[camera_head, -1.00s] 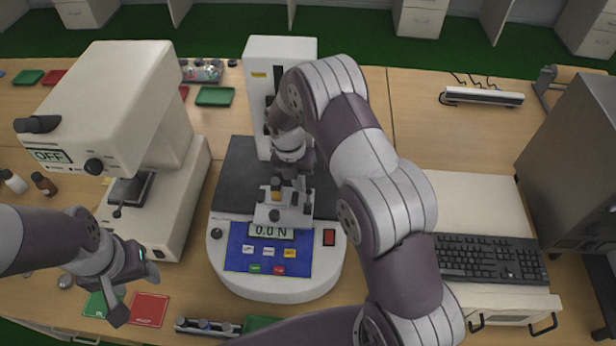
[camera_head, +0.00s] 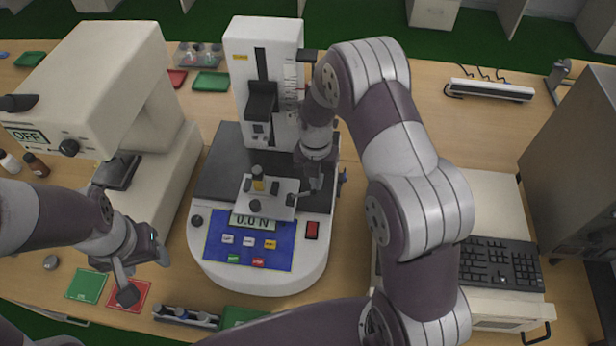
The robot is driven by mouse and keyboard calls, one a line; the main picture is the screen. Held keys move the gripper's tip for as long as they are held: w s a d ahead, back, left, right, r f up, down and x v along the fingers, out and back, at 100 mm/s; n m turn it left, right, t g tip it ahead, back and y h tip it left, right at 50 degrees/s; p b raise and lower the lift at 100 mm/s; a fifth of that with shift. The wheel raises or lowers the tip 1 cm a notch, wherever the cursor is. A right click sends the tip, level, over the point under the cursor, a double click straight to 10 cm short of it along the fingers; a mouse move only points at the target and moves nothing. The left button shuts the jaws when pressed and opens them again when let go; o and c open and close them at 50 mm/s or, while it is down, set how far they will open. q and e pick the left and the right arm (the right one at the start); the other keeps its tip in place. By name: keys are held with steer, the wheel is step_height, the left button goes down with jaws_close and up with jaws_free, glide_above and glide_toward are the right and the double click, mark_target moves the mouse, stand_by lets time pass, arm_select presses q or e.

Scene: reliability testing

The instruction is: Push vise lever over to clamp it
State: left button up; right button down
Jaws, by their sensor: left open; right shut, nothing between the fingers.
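The vise (camera_head: 268,196) is a small pale grey block with a yellow-banded dark piece standing in it. It sits on the dark plate of the white force tester (camera_head: 262,274), whose display reads 0.0 N. A small dark knob or lever end (camera_head: 292,200) shows at the vise's right side; its exact position is hard to tell. My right gripper (camera_head: 316,184) is shut and empty, pointing down just right of the vise. I cannot tell whether it touches the lever. My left gripper (camera_head: 143,272) is open and empty, at the lower left above the table.
A white machine reading OFF (camera_head: 95,90) stands at the left. Green (camera_head: 87,284) and red (camera_head: 130,295) mats lie near the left gripper. A keyboard (camera_head: 490,262) is at the right. The tester's column (camera_head: 265,80) rises behind the vise.

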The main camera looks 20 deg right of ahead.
steer(key=shift+r, duration=0.25)
steer(key=shift+s+d+p, duration=0.3)
steer(key=shift+d+p, duration=0.1)
steer(key=shift+d, duration=0.2)
